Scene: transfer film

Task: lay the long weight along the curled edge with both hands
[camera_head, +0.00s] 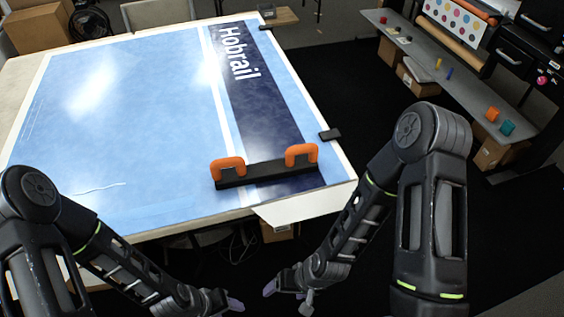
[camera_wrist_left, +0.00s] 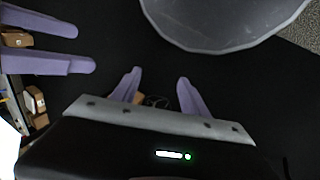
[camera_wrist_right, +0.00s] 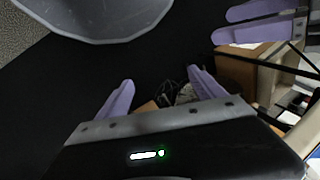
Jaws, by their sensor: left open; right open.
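The long weight (camera_head: 268,172) is a dark bar with two orange handles. It lies on the printed film (camera_head: 130,130) near the table's front right edge, across the dark band lettered "Hobrail". A white flap (camera_head: 305,206) of the sheet sticks out past the table's front edge beside the weight. My left gripper (camera_head: 234,304) and right gripper (camera_head: 270,288) are low in front of the table, close to each other and apart from the weight. Both are open and empty; their purple fingers show spread in the left wrist view (camera_wrist_left: 157,92) and right wrist view (camera_wrist_right: 160,90).
Small black blocks (camera_head: 330,135) sit on the sheet's right edge. A grey shelf (camera_head: 455,75) with small coloured items, a printer and boxes stand at the right. A cardboard box (camera_head: 38,28) and chairs are at the back left. Dark floor lies between table and shelf.

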